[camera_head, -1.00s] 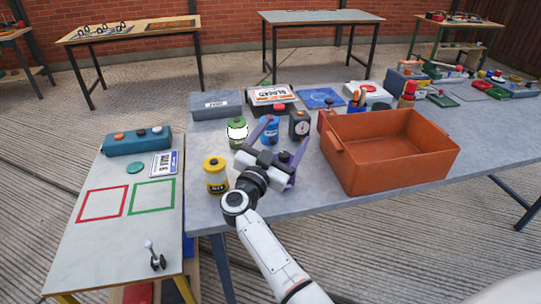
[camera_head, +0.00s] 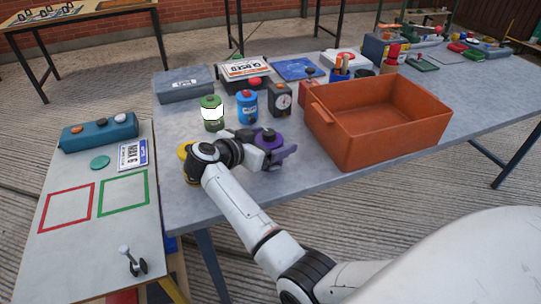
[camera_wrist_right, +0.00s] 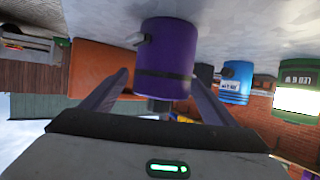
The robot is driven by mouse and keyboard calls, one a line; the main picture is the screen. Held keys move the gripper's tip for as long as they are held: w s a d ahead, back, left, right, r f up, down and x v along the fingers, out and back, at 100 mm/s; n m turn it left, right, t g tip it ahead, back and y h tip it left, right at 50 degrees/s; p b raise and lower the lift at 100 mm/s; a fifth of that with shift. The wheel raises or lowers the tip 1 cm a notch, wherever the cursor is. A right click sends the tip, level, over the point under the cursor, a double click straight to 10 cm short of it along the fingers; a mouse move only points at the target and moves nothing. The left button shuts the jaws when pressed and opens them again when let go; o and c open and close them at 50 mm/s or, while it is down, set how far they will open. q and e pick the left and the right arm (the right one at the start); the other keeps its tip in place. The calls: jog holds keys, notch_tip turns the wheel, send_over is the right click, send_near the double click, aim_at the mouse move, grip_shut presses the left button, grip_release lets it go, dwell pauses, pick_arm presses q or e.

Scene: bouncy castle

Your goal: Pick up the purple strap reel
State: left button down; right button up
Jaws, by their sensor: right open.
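The purple strap reel (camera_wrist_right: 167,60) shows large in the right wrist view, which is upside down. It stands on the grey table, between the two fingers of my right gripper (camera_wrist_right: 160,82). The gripper is open, with a visible gap between each finger and the reel. In the head view my right gripper (camera_head: 274,148) is low over the table and partly hides the purple reel (camera_head: 268,137). My left gripper is not in view.
A green reel (camera_head: 212,118), a blue reel (camera_head: 247,107) and a dark gauge box (camera_head: 280,100) stand behind the gripper. A yellow reel (camera_head: 183,149) is mostly hidden by my arm. An orange crate (camera_head: 365,145) stands to the right.

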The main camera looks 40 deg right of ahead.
jog(key=b+x, duration=0.1)
jog(key=x, duration=0.1)
jog(key=shift+w+d+f, duration=0.15)
jog(key=shift+d+f, duration=0.05)
jog(key=shift+f, duration=0.05)
jog(key=shift+w+d+r, duration=0.1)
jog(key=shift+d, duration=0.1)
jog(key=c, duration=1.5)
jog(key=shift+r, duration=0.2)
